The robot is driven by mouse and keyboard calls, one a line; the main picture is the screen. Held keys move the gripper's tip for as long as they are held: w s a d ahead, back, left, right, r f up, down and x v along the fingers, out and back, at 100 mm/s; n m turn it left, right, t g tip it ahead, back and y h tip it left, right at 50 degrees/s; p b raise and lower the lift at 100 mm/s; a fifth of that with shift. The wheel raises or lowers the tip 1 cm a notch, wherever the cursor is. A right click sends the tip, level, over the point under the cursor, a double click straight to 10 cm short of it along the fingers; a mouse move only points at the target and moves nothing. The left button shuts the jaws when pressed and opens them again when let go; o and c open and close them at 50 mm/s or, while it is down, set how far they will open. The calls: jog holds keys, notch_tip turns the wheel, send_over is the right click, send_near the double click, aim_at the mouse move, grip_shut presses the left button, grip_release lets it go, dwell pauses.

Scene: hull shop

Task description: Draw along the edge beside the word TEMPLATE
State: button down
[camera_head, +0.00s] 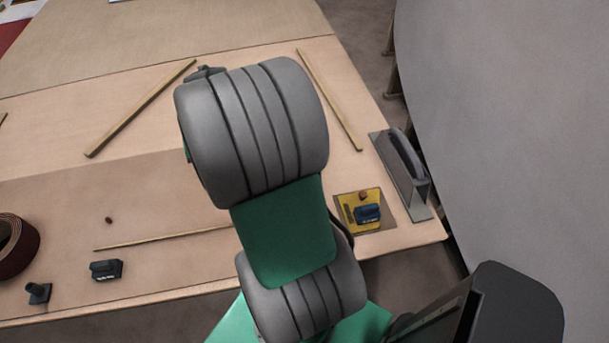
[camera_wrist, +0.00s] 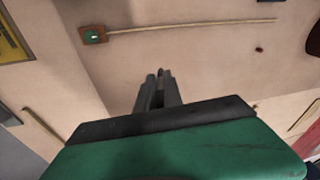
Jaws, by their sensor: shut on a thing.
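My gripper (camera_wrist: 159,88) is in the wrist view, above the bench, its dark fingers pointing away from the camera. It is shut on a small slim thing (camera_wrist: 160,72), mostly hidden between the fingers; I cannot tell what it is. A thin wooden strip (camera_wrist: 180,26) lies on the bench beyond the fingertips. At its left end is a brown block with a green and white mark (camera_wrist: 93,35). The strip also shows in the head view (camera_head: 165,238), its right end behind my arm. I can read the word TEMPLATE nowhere. My arm hides my gripper in the head view.
A yellow tray (camera_head: 345,221) with a dark blue block (camera_head: 367,213) and a grey trowel (camera_head: 405,175) are at right. A dark block (camera_head: 106,270), a dark stamp-like piece (camera_head: 38,293) and a brown roll (camera_head: 16,248) are at left. Battens (camera_head: 140,108) (camera_head: 328,98) lie behind.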

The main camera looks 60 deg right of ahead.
jog(key=s+d+f+m+g+h, duration=0.15)
jog(key=s+d+f+m, duration=0.35)
jog(key=s+d, duration=0.6)
jog(key=s+d+f+m+g+h, duration=0.1)
jog(key=s+d+f+m+g, duration=0.25)
jog(key=s+d, duration=0.75)
jog(key=f+b, duration=0.1)
jog(key=f, duration=0.1)
jog(key=s+a+f+b, duration=0.1)
jog(key=b, duration=0.1)
jog(key=s+a+f+b, duration=0.1)
jog(key=f, duration=0.1)
jog(key=shift+f, duration=0.35)
jog(key=shift+a, duration=0.25)
jog(key=shift+f+b, duration=0.35)
jog(key=shift+b, duration=0.1)
jog(key=shift+s+a, duration=0.55)
jog(key=shift+p, duration=0.3)
